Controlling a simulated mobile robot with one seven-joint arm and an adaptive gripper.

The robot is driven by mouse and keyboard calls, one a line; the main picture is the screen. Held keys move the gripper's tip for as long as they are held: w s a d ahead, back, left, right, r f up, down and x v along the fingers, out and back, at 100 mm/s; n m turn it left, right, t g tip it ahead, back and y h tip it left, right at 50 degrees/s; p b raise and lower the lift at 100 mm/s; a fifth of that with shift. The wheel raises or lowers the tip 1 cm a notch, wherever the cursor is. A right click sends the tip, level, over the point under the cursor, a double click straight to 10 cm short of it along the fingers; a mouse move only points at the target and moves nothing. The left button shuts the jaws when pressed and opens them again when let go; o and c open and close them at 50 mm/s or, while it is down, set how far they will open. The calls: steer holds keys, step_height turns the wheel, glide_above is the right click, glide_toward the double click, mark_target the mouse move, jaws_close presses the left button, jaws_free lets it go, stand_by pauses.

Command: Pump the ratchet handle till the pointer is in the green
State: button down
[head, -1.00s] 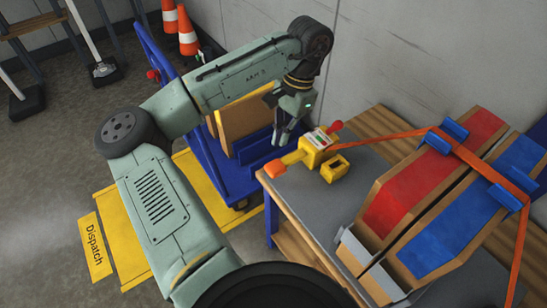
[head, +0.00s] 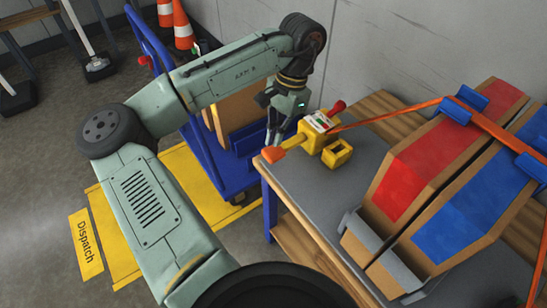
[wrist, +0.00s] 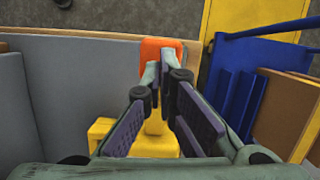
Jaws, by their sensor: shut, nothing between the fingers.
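The yellow ratchet (head: 313,134) sits on the near-left corner of the grey-topped bench. In the wrist view the orange grip (wrist: 160,48) is just beyond my fingertips. A small gauge (head: 320,122) with white, red and green shows on top of the ratchet, but its pointer is too small to read. A red knob (head: 337,107) is at its far end. My gripper (head: 272,142) is shut and empty, right above the orange grip; whether it touches is unclear.
An orange strap (head: 400,117) runs from the ratchet over red (head: 432,160) and blue (head: 470,205) sign panels on the bench (head: 310,205). A blue cart (head: 215,160) with brown boards stands behind my gripper. Traffic cones (head: 182,28) are at the back.

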steer(key=shift+a+f+b, duration=0.1)
steer(key=shift+f+b, duration=0.2)
steer(key=shift+f, duration=0.35)
steer(key=shift+s, duration=0.1)
